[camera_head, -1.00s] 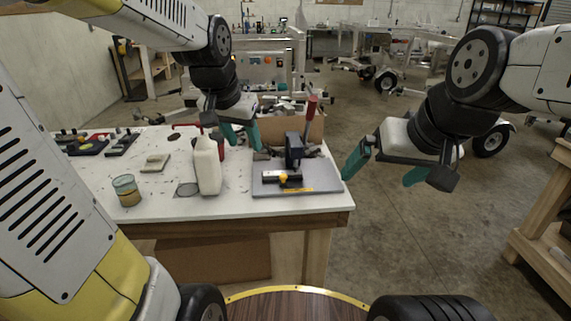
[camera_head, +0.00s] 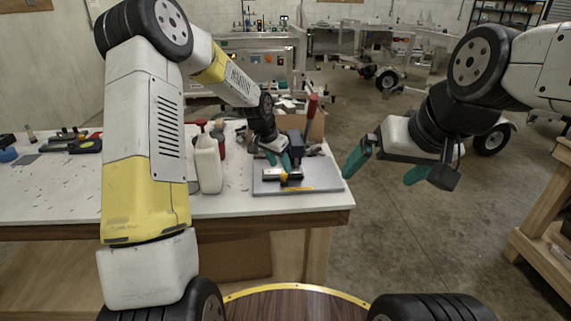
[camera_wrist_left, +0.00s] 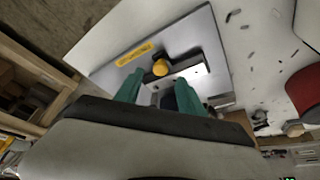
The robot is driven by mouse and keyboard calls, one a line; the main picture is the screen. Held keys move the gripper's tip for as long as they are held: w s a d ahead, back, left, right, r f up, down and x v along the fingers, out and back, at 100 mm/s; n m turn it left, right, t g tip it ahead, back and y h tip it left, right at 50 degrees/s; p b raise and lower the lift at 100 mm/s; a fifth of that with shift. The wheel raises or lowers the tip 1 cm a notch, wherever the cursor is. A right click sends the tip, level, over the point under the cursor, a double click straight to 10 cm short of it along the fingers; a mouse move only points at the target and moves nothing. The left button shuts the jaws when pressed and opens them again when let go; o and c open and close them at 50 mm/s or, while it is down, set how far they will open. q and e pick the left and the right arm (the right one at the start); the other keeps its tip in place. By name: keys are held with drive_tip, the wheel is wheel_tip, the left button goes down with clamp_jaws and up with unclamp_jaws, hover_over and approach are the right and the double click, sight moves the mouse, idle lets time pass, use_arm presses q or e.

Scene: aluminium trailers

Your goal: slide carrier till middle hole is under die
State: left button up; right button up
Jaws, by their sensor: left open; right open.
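My left gripper (camera_head: 279,160) is open above the carrier, beside the press. My right gripper (camera_head: 385,168) is open and empty, off the table's right edge. The carrier's holes and the die are not distinguishable.
A white bottle (camera_head: 208,164) stands left of the plate. A red-topped item (camera_head: 218,133) is behind it. My left arm covers part of the table. A wooden bench (camera_head: 548,225) is at the right, with open floor between.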

sight(284, 174)
use_arm(q)
drive_tip(key=shift+x, duration=2.1)
clamp_jaws()
